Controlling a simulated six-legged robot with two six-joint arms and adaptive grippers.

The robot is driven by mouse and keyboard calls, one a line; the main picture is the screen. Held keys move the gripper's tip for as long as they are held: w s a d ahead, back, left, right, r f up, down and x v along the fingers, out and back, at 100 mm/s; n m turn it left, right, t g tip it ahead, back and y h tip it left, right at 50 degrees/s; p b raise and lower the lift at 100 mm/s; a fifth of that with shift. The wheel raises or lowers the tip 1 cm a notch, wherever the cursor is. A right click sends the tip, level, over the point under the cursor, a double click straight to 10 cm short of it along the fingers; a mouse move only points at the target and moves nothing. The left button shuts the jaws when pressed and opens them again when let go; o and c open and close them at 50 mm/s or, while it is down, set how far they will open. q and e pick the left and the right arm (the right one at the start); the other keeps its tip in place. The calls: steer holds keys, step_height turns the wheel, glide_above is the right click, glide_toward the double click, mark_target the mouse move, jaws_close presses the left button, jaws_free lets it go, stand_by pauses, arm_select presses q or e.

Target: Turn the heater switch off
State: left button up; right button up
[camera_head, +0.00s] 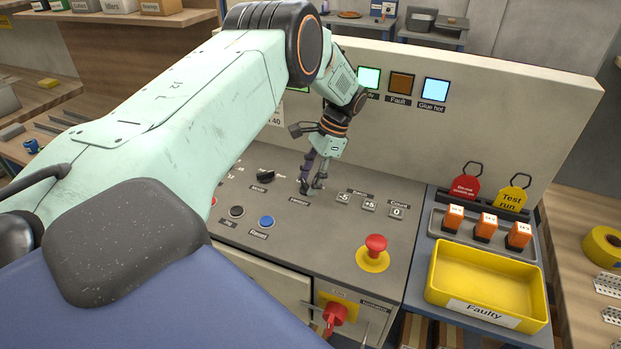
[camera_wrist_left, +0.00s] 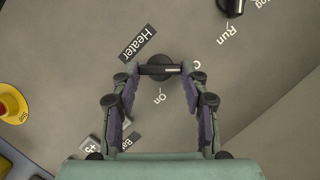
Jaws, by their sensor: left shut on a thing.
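The heater switch (camera_wrist_left: 160,71) is a black rotary knob with a raised bar and a white line on it. In the left wrist view the bar lies crosswise, between the "Heater" label (camera_wrist_left: 146,43) and the "On" mark (camera_wrist_left: 160,97). A second mark beside the right fingertip is partly hidden. My left gripper (camera_head: 312,187) reaches down to the grey control panel (camera_head: 315,232). Its fingertips are shut on the two ends of the switch bar, as the wrist view (camera_wrist_left: 160,72) shows. My right gripper is out of view.
A black mode knob (camera_head: 265,176) stands left of the gripper, with a blue button (camera_head: 266,221) in front. A yellow "Faulty" tray (camera_head: 480,277) stands at the right.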

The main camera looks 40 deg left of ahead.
arm_select(q)
steer(key=o, duration=1.2)
steer(key=shift+c, duration=0.2)
steer(key=v, duration=1.2)
